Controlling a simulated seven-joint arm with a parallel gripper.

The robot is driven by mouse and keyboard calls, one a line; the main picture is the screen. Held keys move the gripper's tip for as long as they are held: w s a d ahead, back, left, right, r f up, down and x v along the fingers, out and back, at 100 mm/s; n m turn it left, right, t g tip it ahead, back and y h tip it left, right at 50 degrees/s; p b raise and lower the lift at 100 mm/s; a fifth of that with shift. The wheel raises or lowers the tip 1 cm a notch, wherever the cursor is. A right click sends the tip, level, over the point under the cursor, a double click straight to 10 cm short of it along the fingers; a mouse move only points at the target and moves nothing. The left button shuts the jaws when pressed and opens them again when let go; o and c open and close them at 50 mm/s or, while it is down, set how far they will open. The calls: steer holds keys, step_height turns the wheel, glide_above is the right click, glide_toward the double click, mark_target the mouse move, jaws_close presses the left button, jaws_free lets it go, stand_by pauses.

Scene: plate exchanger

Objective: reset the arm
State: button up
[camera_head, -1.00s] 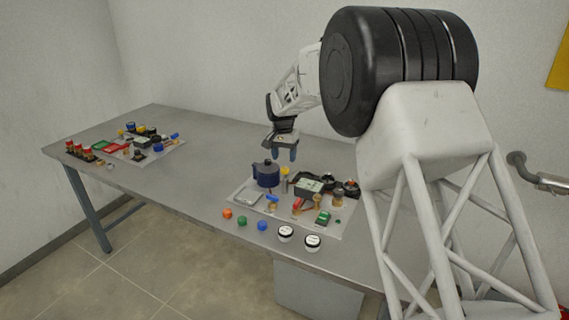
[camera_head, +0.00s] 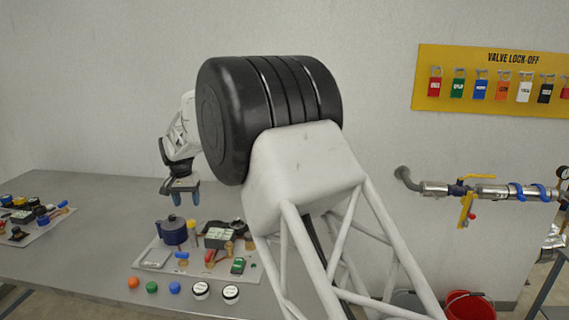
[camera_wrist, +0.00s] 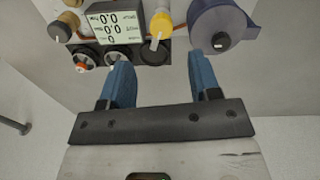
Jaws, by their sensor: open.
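My gripper (camera_head: 181,194) hangs above the back edge of a board of parts on the grey table, its blue fingers pointing down. In the wrist view my gripper (camera_wrist: 160,85) shows two blue fingers apart with nothing between them. Beyond the fingers are a dark blue round device (camera_wrist: 222,28), a yellow-topped piece (camera_wrist: 161,22) and a meter with a digital display (camera_wrist: 112,22). In the head view the blue device (camera_head: 172,231) stands on the board just below my gripper, apart from it.
The board (camera_head: 150,257) holds several fittings. Orange, green and blue caps and two white-topped gauges (camera_head: 231,293) lie along the table's front. A second board (camera_head: 40,229) is at left. A yellow lock-off panel (camera_head: 428,92), pipe with valves (camera_head: 505,191) and red bucket (camera_head: 470,305) are at right.

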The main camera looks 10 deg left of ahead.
steer(key=s+d+r, duration=0.5)
steer(key=d, duration=0.8)
steer(key=s+d+r+t, duration=0.1)
steer(key=s+d+r, duration=0.4)
steer(key=d, duration=0.8)
steer(key=s+d+r, duration=0.5)
steer(key=d, duration=0.9)
steer(key=s+d+m+t, duration=0.1)
steer(key=s+d, duration=1.2)
steer(key=s, duration=0.1)
steer(key=s+d+f, duration=0.3)
steer(key=s+d, duration=0.1)
steer(key=s, duration=0.5)
steer(key=s+d+f, duration=0.4)
steer(key=s, duration=0.5)
steer(key=shift+s+d+f+m+t, duration=0.15)
steer(key=shift+d+m+t, duration=0.15)
steer(key=shift+y, duration=0.3)
steer(key=shift+c, duration=0.2)
